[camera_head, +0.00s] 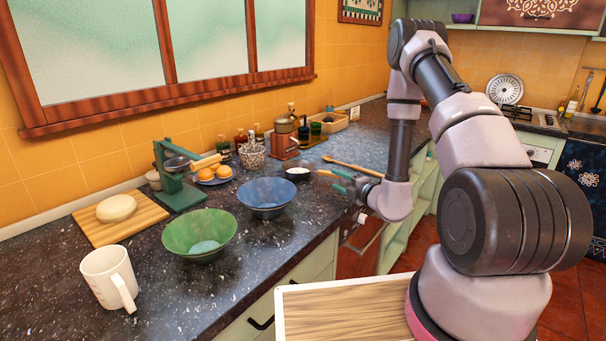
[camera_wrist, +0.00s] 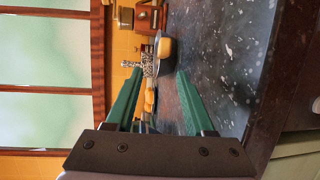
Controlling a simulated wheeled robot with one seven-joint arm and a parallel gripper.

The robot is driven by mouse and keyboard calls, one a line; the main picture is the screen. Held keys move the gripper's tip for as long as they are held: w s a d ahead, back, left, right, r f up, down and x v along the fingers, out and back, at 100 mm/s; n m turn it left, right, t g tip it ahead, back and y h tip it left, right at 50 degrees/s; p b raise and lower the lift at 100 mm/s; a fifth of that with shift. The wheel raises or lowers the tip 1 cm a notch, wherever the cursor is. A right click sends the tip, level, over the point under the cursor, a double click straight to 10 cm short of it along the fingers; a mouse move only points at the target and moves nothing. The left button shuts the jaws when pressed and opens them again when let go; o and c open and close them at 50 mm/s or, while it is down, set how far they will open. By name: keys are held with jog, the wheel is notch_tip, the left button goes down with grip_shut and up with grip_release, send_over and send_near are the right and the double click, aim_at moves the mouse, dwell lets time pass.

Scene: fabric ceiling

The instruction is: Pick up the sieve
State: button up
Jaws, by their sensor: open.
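What looks like the sieve, a small dark round pan with a pale inside (camera_head: 298,174), lies on the dark countertop past the blue bowl. A short wooden handle (camera_head: 324,173) seems to point from it toward my gripper. In the wrist view the sieve (camera_wrist: 174,56) shows as a dark rounded shape with a yellowish part, just beyond the fingertips. My gripper (camera_head: 339,182) has green fingers and is low over the counter, to the right of the sieve. In the wrist view my gripper (camera_wrist: 160,72) is open with nothing between its fingers. Fine mesh cannot be made out.
A blue bowl (camera_head: 266,196), a green bowl (camera_head: 200,238) and a white mug (camera_head: 112,278) stand nearer. A metal cup (camera_head: 251,156) and a wooden grinder (camera_head: 285,143) stand behind the sieve. A wooden spoon (camera_head: 352,166) lies beyond my gripper.

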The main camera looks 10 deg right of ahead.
aim_at(325, 175)
jog(key=x, duration=0.3)
jog(key=shift+w+a, duration=0.15)
jog(key=shift+w, duration=0.25)
jog(key=x, duration=0.5)
jog(key=shift+w+f, duration=0.3)
jog(key=shift+w, duration=0.05)
grip_shut()
